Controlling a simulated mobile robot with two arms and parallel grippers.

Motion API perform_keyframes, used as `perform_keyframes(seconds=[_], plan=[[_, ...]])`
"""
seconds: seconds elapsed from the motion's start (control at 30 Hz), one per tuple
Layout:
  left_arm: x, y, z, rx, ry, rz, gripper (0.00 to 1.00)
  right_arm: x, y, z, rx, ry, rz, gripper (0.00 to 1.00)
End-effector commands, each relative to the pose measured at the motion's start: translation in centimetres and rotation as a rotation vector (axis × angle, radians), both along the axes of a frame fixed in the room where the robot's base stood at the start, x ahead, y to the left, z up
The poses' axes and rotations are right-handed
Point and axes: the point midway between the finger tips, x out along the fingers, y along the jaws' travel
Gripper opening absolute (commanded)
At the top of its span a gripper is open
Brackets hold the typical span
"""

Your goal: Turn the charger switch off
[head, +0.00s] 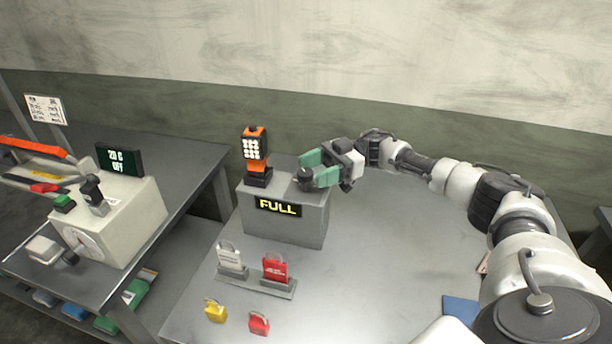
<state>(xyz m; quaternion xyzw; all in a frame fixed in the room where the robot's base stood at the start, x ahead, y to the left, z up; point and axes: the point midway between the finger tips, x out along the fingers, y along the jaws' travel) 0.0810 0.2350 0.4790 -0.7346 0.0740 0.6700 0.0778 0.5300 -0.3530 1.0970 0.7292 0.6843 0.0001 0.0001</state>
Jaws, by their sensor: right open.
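The charger is a grey box (285,228) on the metal table, with a front display (278,207) reading "FULL" in yellow. An orange and black device with several white lights (255,147) stands upright in a dark socket on its top left. A dark round knob (304,181), which looks like the charger switch, is on the top right. My right gripper (309,170) is open, its green fingers at the knob, one behind it and one at its right side. I cannot tell whether they touch it. My left gripper is not in view.
A small rack with a grey padlock (230,258) and a red padlock (275,268) stands before the charger. Yellow (215,310) and red (259,323) tags lie nearer. A beige machine (112,220) is on the left bench.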

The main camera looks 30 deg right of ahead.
Motion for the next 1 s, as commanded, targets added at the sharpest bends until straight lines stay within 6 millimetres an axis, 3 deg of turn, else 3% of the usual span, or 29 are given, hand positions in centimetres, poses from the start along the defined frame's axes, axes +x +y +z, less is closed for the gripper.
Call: perform_keyframes(seconds=[0.2,0.4,1.0], plan=[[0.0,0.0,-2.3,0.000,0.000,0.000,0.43,-0.2,-4.7,-0.4,0.000,-0.002,-0.004,0.61],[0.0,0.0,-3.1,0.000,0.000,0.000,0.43,-0.3,-7.2,-0.2,0.000,-0.003,-0.001,0.61],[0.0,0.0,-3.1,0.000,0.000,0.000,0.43,-0.4,-7.8,0.0,0.001,-0.001,0.001,0.61]])
